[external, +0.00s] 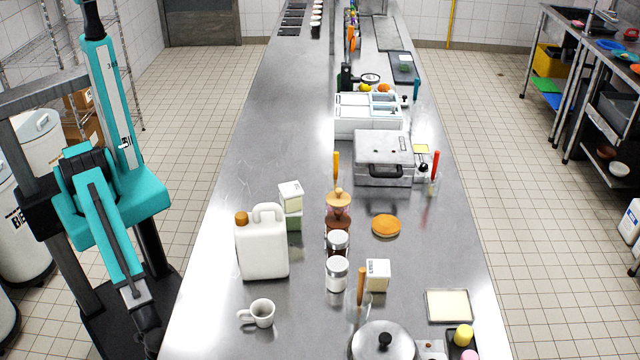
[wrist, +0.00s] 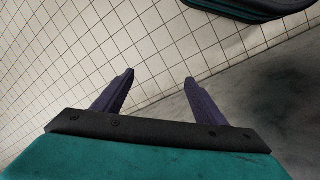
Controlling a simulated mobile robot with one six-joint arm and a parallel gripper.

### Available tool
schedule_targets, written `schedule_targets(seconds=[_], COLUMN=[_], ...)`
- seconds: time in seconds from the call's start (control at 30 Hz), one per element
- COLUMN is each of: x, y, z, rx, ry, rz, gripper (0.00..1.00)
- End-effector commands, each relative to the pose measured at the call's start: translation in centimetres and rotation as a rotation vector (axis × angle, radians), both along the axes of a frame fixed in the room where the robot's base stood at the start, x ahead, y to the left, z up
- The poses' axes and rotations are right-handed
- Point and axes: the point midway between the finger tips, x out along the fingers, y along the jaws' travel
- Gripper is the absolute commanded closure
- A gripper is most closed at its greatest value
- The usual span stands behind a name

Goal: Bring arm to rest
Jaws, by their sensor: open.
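My teal arm stands at the left of the external view, beside the long steel counter (external: 240,130), with its forearm folded downward over my own base. My gripper (wrist: 158,80) shows in the wrist view with its two dark fingers spread apart and nothing between them. Beyond the fingers are pale tiles and a grey floor area. In the external view the fingertips are too dark and small to make out near the lower left.
A white mug (external: 262,312) and a white jug (external: 262,250) stand near the counter's left edge, closest to my arm. Jars (external: 337,272), a pot lid (external: 383,341) and a grey press (external: 384,157) stand farther right.

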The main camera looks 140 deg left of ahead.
Motion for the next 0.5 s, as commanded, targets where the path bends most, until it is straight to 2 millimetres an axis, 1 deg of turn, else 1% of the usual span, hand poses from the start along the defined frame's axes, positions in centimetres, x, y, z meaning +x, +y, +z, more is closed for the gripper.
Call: schedule_targets(seconds=[0.03,0.27,0.3,0.4,0.5], x=[-2.0,-10.3,-11.8,-15.2,-18.0], y=[1.2,6.1,6.9,8.6,10.0], z=[-0.4,-2.2,-2.4,-2.7,-2.7], rx=[0.019,0.099,0.110,0.137,0.157], ry=[0.035,0.187,0.215,0.282,0.336], rz=[-0.008,-0.066,-0.076,-0.100,-0.122], gripper=[0.35,0.35,0.35,0.35,0.35])
